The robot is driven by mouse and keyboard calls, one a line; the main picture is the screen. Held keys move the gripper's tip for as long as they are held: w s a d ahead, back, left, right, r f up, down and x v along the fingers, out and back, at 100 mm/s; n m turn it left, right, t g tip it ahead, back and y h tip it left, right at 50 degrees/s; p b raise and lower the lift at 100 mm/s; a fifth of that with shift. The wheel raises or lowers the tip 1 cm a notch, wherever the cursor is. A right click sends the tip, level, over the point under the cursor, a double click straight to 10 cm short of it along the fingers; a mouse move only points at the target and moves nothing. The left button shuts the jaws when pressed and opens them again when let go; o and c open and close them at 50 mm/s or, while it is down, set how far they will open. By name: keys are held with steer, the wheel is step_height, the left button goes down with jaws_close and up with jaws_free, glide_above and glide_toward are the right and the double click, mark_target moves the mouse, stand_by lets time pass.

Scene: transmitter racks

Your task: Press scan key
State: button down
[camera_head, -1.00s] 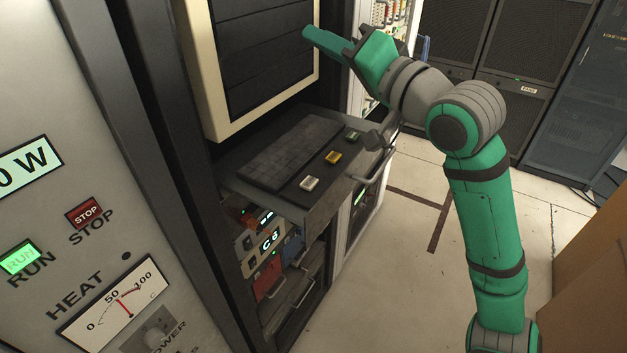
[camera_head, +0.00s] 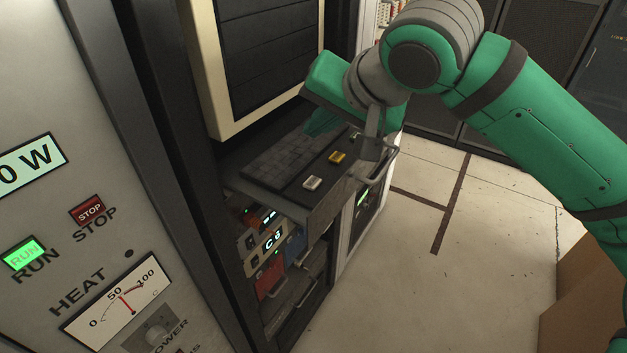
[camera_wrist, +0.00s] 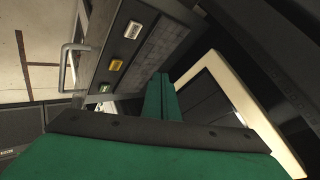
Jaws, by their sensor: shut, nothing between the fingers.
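A pull-out shelf (camera_head: 322,203) holds a dark keyboard (camera_head: 280,158) and a row of keys. The row has a white key (camera_head: 312,183), a yellow key (camera_head: 337,157) and a green key (camera_head: 355,135), partly hidden by my arm. No label on them is readable, so I cannot tell which is the scan key. The wrist view also shows the white key (camera_wrist: 132,29), the yellow key (camera_wrist: 115,65) and a third key (camera_wrist: 104,88). My gripper (camera_head: 318,128) is shut and empty, its tips over the keyboard's far part. Contact cannot be told.
A cream-framed screen (camera_head: 225,128) stands behind the shelf. A handle (camera_head: 382,168) sticks out at the shelf's front right. Rack units (camera_head: 268,240) sit below. A panel with RUN (camera_head: 24,254) and STOP (camera_head: 88,210) buttons is at left.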

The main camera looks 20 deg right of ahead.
mark_target(316, 185)
steer(key=shift+f, duration=4.4)
steer(key=shift+f, duration=0.1)
steer(key=shift+f, duration=0.3)
steer(key=shift+f, duration=0.35)
steer(key=shift+r, duration=0.8)
steer(key=shift+r, duration=2.5)
